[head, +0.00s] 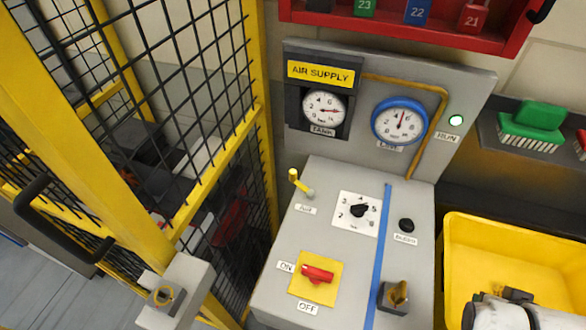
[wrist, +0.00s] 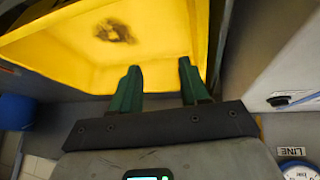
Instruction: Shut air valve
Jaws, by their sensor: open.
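The air valve is a small yellow lever (head: 295,177) at the back left of the grey control box, above a small label that seems to read AIR. My gripper (wrist: 160,88) is open and empty, with two green fingers apart over a yellow bin (wrist: 52,63). In the head view only part of my arm shows at the lower right, over that bin (head: 462,235), well right of the valve. The fingertips do not show there.
The grey box (head: 335,180) also carries a dial (head: 360,210), a black knob (head: 406,225), a red switch (head: 318,273) and a brass key (head: 398,293). A yellow-framed mesh fence (head: 262,130) stands close left.

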